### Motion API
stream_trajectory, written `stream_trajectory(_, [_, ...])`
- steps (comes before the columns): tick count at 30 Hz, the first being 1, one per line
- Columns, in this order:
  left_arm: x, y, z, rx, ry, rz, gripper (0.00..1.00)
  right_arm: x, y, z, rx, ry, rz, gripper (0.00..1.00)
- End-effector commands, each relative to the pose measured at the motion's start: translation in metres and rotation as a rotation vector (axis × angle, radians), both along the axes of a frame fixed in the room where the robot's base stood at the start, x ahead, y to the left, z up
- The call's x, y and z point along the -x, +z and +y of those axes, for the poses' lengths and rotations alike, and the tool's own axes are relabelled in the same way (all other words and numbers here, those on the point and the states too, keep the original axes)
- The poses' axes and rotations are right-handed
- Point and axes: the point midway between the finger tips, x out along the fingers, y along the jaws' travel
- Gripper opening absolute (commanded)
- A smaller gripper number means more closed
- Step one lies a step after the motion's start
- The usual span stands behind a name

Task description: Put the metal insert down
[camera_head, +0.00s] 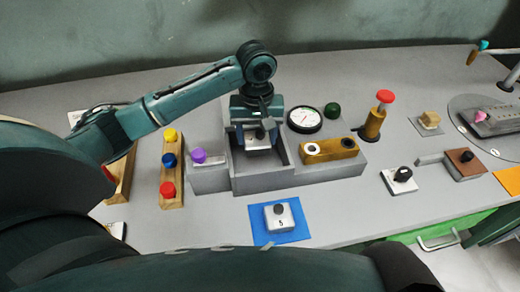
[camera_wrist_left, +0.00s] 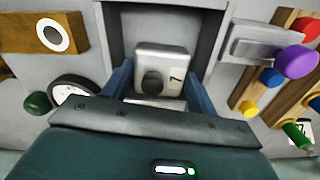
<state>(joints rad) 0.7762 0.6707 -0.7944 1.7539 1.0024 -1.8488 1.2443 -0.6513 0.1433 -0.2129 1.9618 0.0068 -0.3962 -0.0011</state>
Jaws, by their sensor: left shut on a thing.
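A metal insert (camera_wrist_left: 150,58) with a dark knob and the number 7 sits between the two fingers of my left gripper (camera_wrist_left: 159,85), which is shut on it. In the head view my left gripper (camera_head: 256,125) points down over the open recess of the grey press (camera_head: 263,181), and the insert (camera_head: 258,143) shows beneath it. I cannot tell whether the insert touches the recess floor. Another metal insert (camera_head: 284,222), marked 5, stands on a blue mat (camera_head: 263,234) in front of the press. My right gripper is not in view.
A purple knob (camera_head: 198,155) on a metal slide is left of the recess. A gauge (camera_head: 304,119), a green button (camera_head: 332,110) and a wooden block (camera_head: 341,149) are at its right. A wooden strip (camera_head: 172,181) with coloured knobs stands farther left.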

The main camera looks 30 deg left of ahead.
Motion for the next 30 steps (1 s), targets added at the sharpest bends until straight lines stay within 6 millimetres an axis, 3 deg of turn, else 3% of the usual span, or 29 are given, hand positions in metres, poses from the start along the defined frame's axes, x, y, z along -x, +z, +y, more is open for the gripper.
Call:
stream_trajectory(13, [0.000, -0.058, 0.000, -0.001, 0.001, 0.000, 0.26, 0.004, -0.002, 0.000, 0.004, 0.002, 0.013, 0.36])
stream_trajectory(26, [0.000, -0.066, 0.000, 0.001, 0.000, -0.003, 0.26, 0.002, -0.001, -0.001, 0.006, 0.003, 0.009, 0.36])
stream_trajectory(27, [0.000, -0.066, 0.000, 0.000, 0.000, -0.002, 0.60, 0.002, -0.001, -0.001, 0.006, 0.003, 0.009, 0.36])
stream_trajectory(30, [0.000, -0.066, 0.000, 0.000, 0.000, -0.002, 0.69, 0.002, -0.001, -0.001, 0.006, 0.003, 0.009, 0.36])
